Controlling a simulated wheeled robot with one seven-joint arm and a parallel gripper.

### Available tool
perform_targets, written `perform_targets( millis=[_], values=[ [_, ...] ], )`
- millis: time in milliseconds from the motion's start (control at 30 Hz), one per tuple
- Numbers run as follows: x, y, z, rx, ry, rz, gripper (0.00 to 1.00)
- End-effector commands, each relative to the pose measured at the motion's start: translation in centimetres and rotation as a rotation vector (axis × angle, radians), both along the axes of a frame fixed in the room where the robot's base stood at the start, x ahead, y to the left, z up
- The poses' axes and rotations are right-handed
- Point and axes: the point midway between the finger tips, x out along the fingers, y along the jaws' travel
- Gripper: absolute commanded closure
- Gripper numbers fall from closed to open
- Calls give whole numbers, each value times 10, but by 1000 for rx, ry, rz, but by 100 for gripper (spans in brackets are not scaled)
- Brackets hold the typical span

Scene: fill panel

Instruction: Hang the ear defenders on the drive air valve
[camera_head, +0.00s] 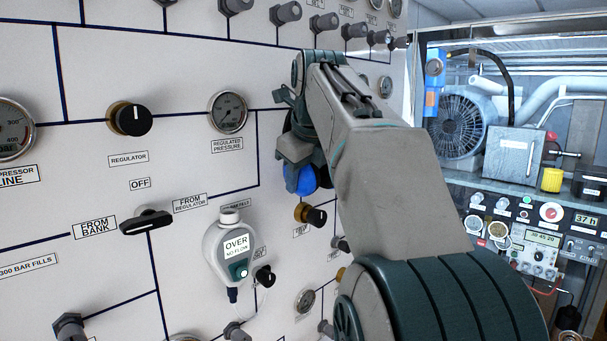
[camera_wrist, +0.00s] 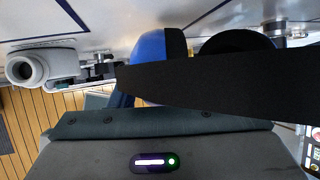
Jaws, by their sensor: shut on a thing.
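The ear defenders show in the head view as a blue cup (camera_head: 300,178) just under my gripper (camera_head: 292,148), close to the white panel. In the wrist view their black headband (camera_wrist: 225,80) runs across the picture, with a blue cup (camera_wrist: 152,48) and a dark round cup (camera_wrist: 237,42) behind it. My gripper is shut on the ear defenders; its fingertips are mostly hidden. A brass-based black knob (camera_head: 313,213) sits on the panel just below the blue cup. No label that I can read names the drive air valve, so I cannot tell which fitting it is.
The panel carries a regulator knob (camera_head: 130,118), a regulated pressure gauge (camera_head: 228,112), a from-bank lever (camera_head: 147,222) and a white analyser reading OVER (camera_head: 229,250). Small fittings crowd the area beside my arm. A compressor bay with a fan (camera_head: 460,125) is at the right.

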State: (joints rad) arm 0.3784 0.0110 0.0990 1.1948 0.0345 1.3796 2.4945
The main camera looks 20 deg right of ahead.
Motion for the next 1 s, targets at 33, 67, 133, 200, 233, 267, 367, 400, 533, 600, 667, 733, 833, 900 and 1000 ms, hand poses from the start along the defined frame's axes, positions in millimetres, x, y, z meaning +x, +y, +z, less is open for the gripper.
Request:
perform_targets(
  millis=[33, 67, 133, 200, 233, 267, 367, 400, 533, 600, 667, 733, 833, 900, 1000],
  values=[
    [0, 0, 1, -1, -1, 0, 100],
    [0, 0, 1, -1, -1, 0, 100],
    [0, 0, 1, -1, -1, 0, 37],
    [0, 0, 1, -1, -1, 0, 31],
    [0, 0, 0, -1, -1, 0, 31],
    [0, 0, 0, -1, -1, 0, 31],
    [0, 0, 0, 0, -1, 0, 31],
    [0, 0, 0, 1, 1, 0, 31],
    [-2, 1, 4, 1, 0, 0, 31],
    [-5, 1, 10, 0, -2, 0, 31],
    [-10, 3, 17, 0, -3, 1, 31],
    [-17, 4, 29, -1, -4, 1, 31],
    [-28, 6, 49, -2, -6, 1, 31],
    [-35, 8, 60, -1, -4, 0, 31],
    [-45, 10, 75, -1, -4, 0, 31]
  ],
)
